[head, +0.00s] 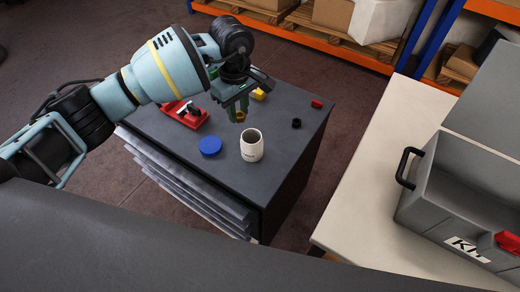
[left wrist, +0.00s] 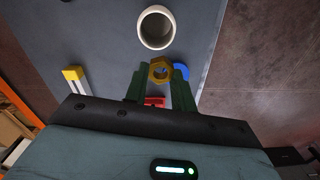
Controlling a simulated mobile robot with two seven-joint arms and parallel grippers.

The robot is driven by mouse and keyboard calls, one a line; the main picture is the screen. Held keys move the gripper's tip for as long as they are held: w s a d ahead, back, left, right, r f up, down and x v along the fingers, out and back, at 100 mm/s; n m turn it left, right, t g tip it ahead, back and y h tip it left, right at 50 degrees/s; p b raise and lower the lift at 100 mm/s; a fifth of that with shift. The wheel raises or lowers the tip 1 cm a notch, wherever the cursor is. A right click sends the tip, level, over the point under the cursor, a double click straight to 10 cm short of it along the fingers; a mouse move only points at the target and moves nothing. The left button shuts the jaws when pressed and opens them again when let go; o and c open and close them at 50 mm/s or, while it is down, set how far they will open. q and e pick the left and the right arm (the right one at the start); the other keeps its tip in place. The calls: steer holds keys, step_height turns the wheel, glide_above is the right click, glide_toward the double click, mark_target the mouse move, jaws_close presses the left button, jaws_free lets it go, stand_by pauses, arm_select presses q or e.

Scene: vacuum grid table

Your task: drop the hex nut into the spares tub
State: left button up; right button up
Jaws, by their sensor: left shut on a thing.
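My left gripper (head: 238,112) is shut on a brass-coloured hex nut (head: 240,117) and holds it above the dark table, just behind the tub. The nut also shows between the green fingertips in the left wrist view (left wrist: 160,70). The spares tub (head: 251,145), a white round cup with an open top, stands upright on the table. In the left wrist view the tub (left wrist: 157,28) lies just beyond the nut, and its inside looks empty. The nut is apart from the tub. My right gripper is not in view.
A blue round lid (head: 210,146) lies left of the tub. A red object with dark parts (head: 186,114), a yellow block (head: 259,94), a black ring (head: 296,123) and a small red piece (head: 316,104) are also on the table (head: 285,160). A grey toolbox (head: 460,205) stands on a pale bench at right.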

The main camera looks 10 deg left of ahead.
mark_target(252, 146)
arm_select(q)
steer(key=shift+s+d+r, duration=0.15)
steer(key=shift+s+d, duration=0.05)
steer(key=shift+d, duration=0.5)
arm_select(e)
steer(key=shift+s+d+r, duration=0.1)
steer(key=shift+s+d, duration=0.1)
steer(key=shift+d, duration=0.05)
arm_select(q)
steer(key=shift+a, duration=0.1)
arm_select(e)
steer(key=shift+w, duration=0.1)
